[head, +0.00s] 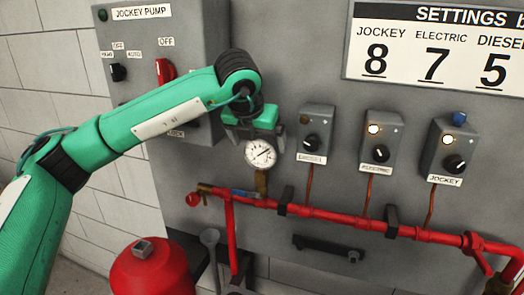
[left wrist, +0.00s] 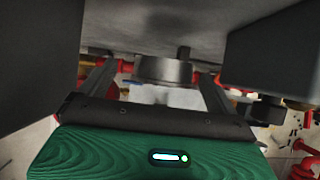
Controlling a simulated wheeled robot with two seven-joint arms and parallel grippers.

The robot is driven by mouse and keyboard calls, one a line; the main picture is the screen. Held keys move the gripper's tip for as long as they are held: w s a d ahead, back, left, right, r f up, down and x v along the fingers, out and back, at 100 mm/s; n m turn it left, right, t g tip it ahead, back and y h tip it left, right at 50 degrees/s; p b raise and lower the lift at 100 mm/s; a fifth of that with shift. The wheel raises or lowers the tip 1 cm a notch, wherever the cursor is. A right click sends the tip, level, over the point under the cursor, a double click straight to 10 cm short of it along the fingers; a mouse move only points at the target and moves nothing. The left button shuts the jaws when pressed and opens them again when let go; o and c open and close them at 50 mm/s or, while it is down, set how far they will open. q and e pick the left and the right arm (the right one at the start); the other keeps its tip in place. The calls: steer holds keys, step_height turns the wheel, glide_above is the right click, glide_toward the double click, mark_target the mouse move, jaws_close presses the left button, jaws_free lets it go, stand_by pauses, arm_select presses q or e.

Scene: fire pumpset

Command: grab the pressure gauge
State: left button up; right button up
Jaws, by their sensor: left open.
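The pressure gauge (head: 260,153) has a round white dial and stands on a brass stem above the red pipe (head: 330,217), in front of the grey panel. My left gripper (head: 253,133) is just above the gauge, close to its top edge. In the left wrist view the round grey body of the gauge (left wrist: 163,70) shows between the two fingers of my left gripper (left wrist: 158,85). The fingers are apart, with the gauge seen between them; I cannot tell if they touch it. The dial face is hidden in that view. My right gripper is not in view.
Three grey switch boxes, the nearest being the left one (head: 315,134), stand right of the gauge. The jockey pump box (head: 130,55) is behind my arm. A blue-handled valve (head: 246,193) is below the gauge. A red tank (head: 152,270) stands lower left.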

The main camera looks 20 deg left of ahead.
mark_target(263, 152)
arm_select(q)
steer(key=shift+w+d+f+p, duration=0.2)
steer(key=shift+w+f+p, duration=0.05)
steer(key=shift+f+p, duration=0.4)
steer(key=shift+p+x, duration=0.55)
steer(key=shift+x, duration=0.7)
steer(key=shift+w+d+f, duration=0.1)
steer(key=shift+w+f, duration=0.2)
steer(key=shift+f, duration=0.15)
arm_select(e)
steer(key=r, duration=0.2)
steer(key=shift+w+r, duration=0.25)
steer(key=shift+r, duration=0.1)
arm_select(q)
steer(key=c, duration=1)
steer(key=shift+c, duration=1)
steer(key=shift+r, duration=0.1)
